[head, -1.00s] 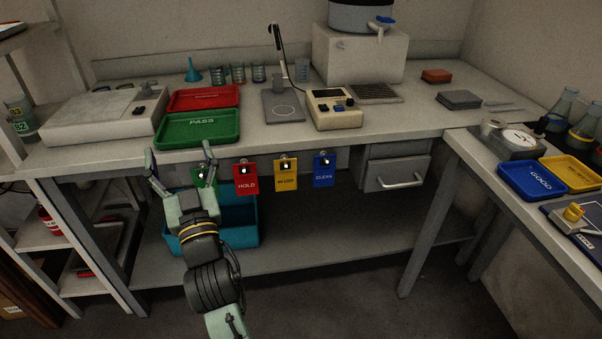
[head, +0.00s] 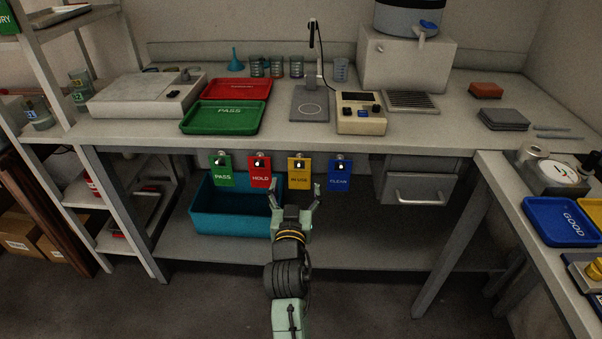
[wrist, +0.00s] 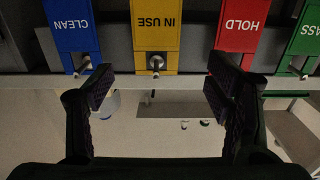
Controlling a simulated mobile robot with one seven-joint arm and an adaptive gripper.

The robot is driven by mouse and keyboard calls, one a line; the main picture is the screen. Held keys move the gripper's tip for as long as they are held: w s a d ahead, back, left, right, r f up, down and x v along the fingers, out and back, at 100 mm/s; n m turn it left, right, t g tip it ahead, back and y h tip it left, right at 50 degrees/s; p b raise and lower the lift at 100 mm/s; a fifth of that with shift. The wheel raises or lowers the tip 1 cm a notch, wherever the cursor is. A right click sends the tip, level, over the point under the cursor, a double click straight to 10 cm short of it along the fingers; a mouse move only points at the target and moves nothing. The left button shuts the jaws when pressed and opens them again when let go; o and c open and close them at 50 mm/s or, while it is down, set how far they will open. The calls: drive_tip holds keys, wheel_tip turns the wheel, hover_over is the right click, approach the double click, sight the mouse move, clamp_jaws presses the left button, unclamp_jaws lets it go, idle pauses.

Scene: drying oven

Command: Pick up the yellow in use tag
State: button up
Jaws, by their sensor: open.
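The yellow IN USE tag (head: 299,174) hangs from a peg on the front edge of the bench, between the red HOLD tag (head: 261,171) and the blue CLEAN tag (head: 339,176). In the wrist view the yellow tag (wrist: 155,25) appears upside down at the top centre, with its peg below the lettering. My gripper (head: 294,196) is open and empty, in front of and slightly below the yellow tag in the head view. In the wrist view its two fingers (wrist: 160,92) are spread wide, either side of the tag's peg in the picture. I see no contact.
The green PASS tag (head: 221,170) hangs at the left of the row. A teal bin (head: 237,212) stands on the lower shelf behind and left of my gripper. A drawer (head: 415,188) is right of the tags. The bench edge (head: 300,147) runs above them.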

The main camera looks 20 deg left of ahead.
sight(299, 170)
drive_tip(key=x, duration=0.2)
drive_tip(key=p+x, duration=0.1)
drive_tip(key=x, duration=0.1)
drive_tip(key=r+p+x, duration=0.1)
drive_tip(key=x, duration=0.1)
drive_tip(key=shift+d, duration=0.25)
drive_tip(key=shift+w+a+f, duration=0.1)
drive_tip(key=shift+w+f, duration=0.05)
drive_tip(key=shift+w, duration=0.35)
drive_tip(key=shift+c, duration=0.5)
drive_tip(key=c, duration=0.7)
drive_tip(key=shift+p, duration=0.4)
drive_tip(key=shift+c, duration=0.2)
